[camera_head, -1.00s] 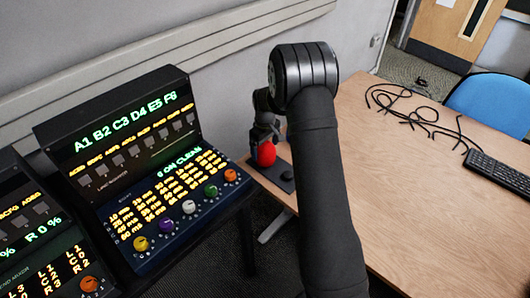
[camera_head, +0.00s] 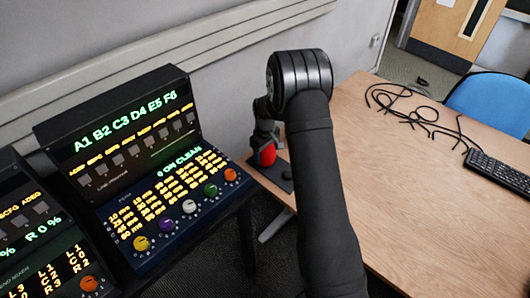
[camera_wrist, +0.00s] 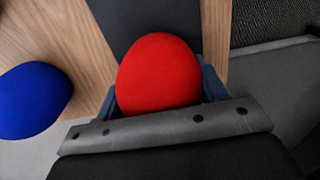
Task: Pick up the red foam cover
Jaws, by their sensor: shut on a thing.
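The red foam cover (camera_wrist: 160,75) is a rounded red shape in the middle of the wrist view, between the blue-grey fingers of my gripper (camera_wrist: 160,92). It also shows in the head view (camera_head: 267,155), just below my gripper (camera_head: 264,142) at the left end of the table. My gripper is shut on it. Its lower part is hidden by the gripper's edge in the wrist view. I cannot tell whether it is clear of the dark base beneath it.
A blue foam cover (camera_wrist: 33,99) lies at the left of the wrist view. A dark flat base (camera_head: 281,176) is at the table edge. Lit control panels (camera_head: 165,180) stand left. Black cables (camera_head: 415,112) and a keyboard (camera_head: 500,172) lie on the wooden table (camera_head: 400,200).

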